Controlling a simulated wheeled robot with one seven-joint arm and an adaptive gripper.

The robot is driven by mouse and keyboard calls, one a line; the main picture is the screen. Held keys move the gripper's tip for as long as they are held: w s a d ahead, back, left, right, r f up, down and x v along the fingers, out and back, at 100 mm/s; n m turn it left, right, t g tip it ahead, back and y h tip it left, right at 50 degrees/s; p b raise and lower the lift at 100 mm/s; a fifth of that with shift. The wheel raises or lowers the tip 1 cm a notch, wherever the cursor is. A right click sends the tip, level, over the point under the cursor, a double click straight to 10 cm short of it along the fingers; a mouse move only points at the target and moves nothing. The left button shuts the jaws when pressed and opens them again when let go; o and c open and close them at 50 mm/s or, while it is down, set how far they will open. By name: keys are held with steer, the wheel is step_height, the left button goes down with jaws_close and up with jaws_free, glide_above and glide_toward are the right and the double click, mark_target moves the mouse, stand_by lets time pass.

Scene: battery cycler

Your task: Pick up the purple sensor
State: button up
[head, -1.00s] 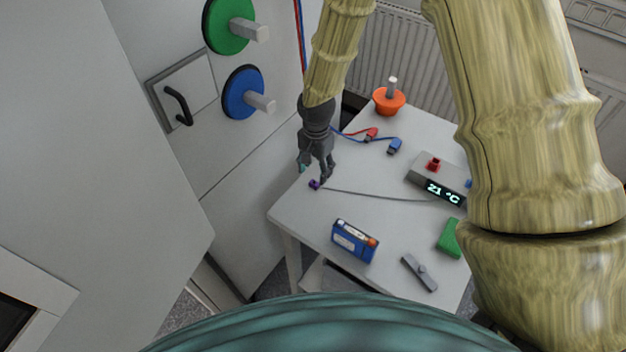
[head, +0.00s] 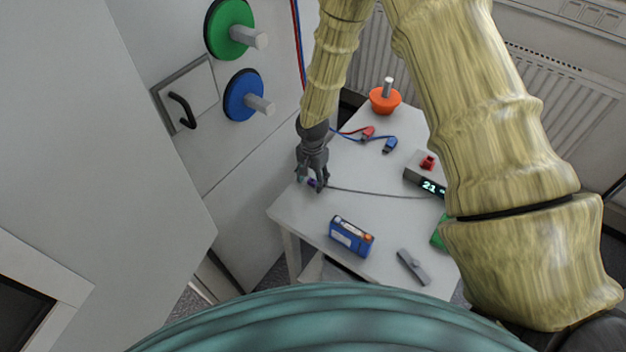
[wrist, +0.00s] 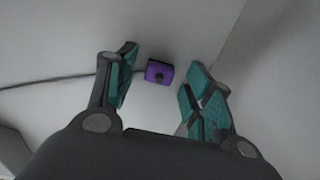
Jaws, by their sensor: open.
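The purple sensor (wrist: 158,72) is a small purple block with a dark round spot, lying on the white table (head: 310,215) near its left edge. A thin grey cable runs from it. In the wrist view it shows between the open fingers of my gripper (wrist: 160,88), slightly beyond the fingertips and apart from both. In the head view my gripper (head: 312,185) points down over the sensor (head: 313,183), which is partly hidden by the fingers. The gripper holds nothing.
A temperature box (head: 424,178) joins the cable's right side. A blue battery pack (head: 351,238), a grey tool (head: 413,267), red and blue clips (head: 389,145) and an orange knobbed piece (head: 385,102) stand on the table. The cabinet wall (head: 240,190) is close on the left.

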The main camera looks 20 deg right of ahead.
mark_target(312, 180)
steer(key=shift+s+r, duration=0.15)
steer(key=shift+s, duration=0.05)
steer(key=shift+w, duration=0.1)
steer(key=shift+c, duration=1.2)
steer(key=c, duration=0.8)
steer(key=shift+c, duration=0.2)
steer(key=shift+r+b, duration=0.7)
steer(key=shift+r, duration=0.1)
steer(key=shift+w+r+b, duration=0.1)
steer(key=shift+r+b, duration=0.4)
steer(key=shift+r, duration=0.35)
steer(key=s+a+b, duration=0.1)
steer(key=s+a, duration=0.1)
steer(key=s, duration=0.2)
steer(key=s+a+r+b, duration=0.1)
steer(key=s+b, duration=0.1)
steer(key=s, duration=0.3)
steer(key=s+a+b, duration=0.2)
steer(key=s, duration=0.3)
steer(key=shift+a+r, duration=0.2)
steer(key=shift+a, duration=0.15)
steer(key=shift+s+a+r, duration=0.1)
steer(key=shift+s+a, duration=0.05)
steer(key=shift+s, duration=0.35)
